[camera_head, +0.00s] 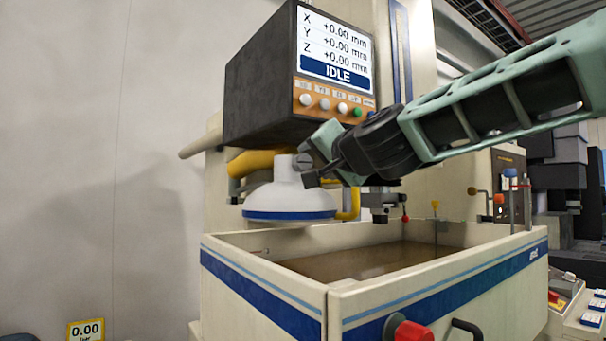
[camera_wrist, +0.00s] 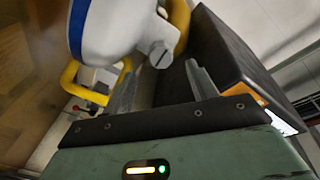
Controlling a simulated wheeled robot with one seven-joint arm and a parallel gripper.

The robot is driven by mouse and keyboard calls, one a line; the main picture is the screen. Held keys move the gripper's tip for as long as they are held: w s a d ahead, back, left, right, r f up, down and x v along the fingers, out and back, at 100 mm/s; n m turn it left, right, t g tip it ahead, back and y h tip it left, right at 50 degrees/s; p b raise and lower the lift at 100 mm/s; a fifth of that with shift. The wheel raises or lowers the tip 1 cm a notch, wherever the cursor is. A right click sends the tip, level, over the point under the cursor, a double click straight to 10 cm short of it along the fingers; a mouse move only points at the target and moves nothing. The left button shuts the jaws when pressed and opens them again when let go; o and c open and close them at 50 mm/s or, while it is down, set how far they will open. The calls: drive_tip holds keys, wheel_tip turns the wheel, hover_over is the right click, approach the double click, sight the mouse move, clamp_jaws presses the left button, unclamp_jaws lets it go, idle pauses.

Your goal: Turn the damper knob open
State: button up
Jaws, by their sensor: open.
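A white suction hood (camera_head: 288,192) with a blue rim hangs over the machine's tank. The damper knob (camera_head: 304,161), small, grey and slotted, is on the hood's neck. In the wrist view the knob (camera_wrist: 158,54) shows on the side of the white hood (camera_wrist: 115,30), between the lines of my two fingers. My gripper (camera_head: 314,160) is open at the neck, with a finger on either side of the knob. In the wrist view my gripper (camera_wrist: 161,72) shows a gap between the fingers and the knob. I cannot tell whether the tips reach past the knob's face.
A dark control box (camera_head: 262,85) with an IDLE screen (camera_head: 335,50) is just above my gripper. A yellow hose (camera_head: 255,162) runs behind the hood. The open tank (camera_head: 262,290) lies below. A gauge sign (camera_head: 86,330) reads 0.00 at lower left.

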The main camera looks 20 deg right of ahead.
sight(305, 163)
drive_tip(key=w, duration=0.8)
drive_tip(key=shift+a, duration=0.4)
drive_tip(key=c, duration=1)
